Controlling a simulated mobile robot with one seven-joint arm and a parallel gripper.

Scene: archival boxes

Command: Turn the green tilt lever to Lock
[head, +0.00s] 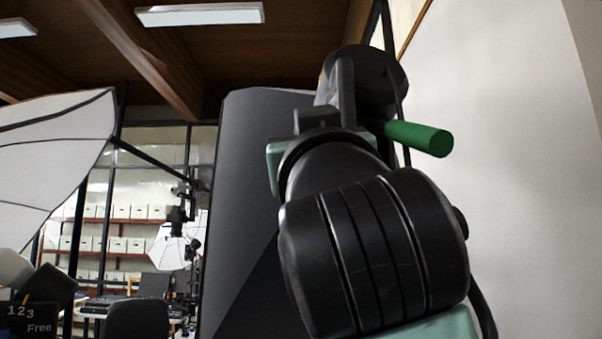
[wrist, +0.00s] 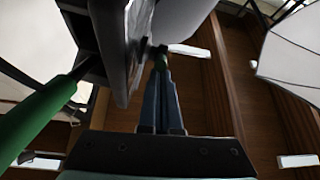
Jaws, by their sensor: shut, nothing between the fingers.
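The green tilt lever (head: 420,138) is a round bar sticking out to the right from a dark mount with a round black disc (head: 385,68) in the head view. In the wrist view the lever (wrist: 38,122) runs along the left side, clear of the fingers. My gripper (wrist: 160,60) is shut and empty, its fingers together and pointing up beside a dark plate of the mount. Whether the fingertips touch the mount cannot be told. In the head view my own arm hides most of the gripper and the lower mount. No Lock marking is readable.
A large dark grey panel (head: 245,190) stands left of my arm, and a pale wall (head: 520,180) fills the right. A white softbox (head: 50,150) hangs at the left. Behind are a chair (head: 137,320) and shelves of white boxes (head: 130,211).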

